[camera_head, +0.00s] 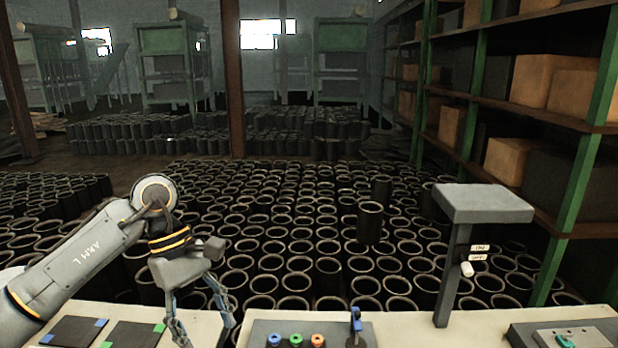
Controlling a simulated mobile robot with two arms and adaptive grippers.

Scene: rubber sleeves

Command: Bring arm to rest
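My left arm, marked "ARM L", comes in from the left and bends down at a round joint. My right arm and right gripper are not in view.
Dark pads (137,334) with blue and green corners lie left of the gripper. Many black sleeves (327,272) stand behind.

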